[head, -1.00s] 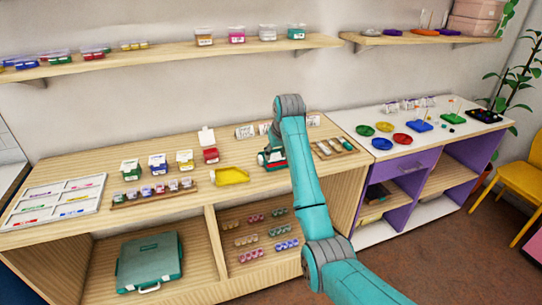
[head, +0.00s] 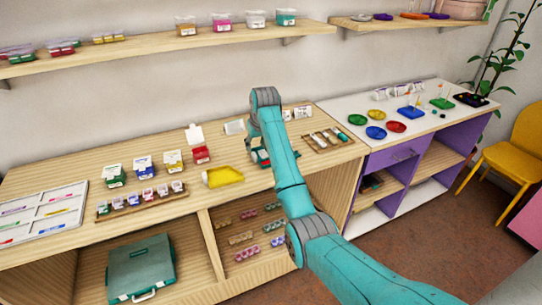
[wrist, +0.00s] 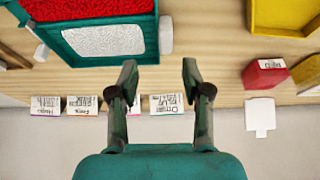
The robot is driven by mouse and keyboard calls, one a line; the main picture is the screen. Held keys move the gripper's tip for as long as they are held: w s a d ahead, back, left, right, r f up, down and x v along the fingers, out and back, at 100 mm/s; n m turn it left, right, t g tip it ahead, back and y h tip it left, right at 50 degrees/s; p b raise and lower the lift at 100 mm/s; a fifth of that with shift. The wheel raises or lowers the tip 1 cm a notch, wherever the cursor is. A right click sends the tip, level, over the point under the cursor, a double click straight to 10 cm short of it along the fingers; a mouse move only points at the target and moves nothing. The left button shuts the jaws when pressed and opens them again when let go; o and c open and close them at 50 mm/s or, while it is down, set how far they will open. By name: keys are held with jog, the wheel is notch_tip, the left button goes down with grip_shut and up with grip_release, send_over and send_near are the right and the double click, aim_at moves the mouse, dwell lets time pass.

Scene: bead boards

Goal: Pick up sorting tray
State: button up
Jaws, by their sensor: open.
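A yellow tray with a narrowed end, which I take to be the sorting tray (head: 224,177), lies flat on the wooden counter near its front edge. Part of a yellow thing, which looks like the same tray (wrist: 285,14), shows at the top right of the wrist view, cut off by the edge. My gripper (wrist: 160,78) is open with nothing between its fingers. It hangs over the back of the counter, to the right of the yellow tray in the head view, where my arm mostly hides it.
A teal box with red and white compartments (wrist: 104,42) is close to my fingers. Small label cards (wrist: 167,104) stand along the wall. A red box with raised lid (head: 201,155) stands behind the yellow tray. A wooden rack of tubes (head: 328,140) is at right; a shelf (head: 150,47) hangs above.

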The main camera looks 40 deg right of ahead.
aim_at(254, 153)
jog(key=x, duration=0.5)
jog(key=shift+s+a+f, duration=0.2)
jog(key=shift+s+a, duration=0.15)
jog(key=shift+a, duration=0.05)
grip_shut()
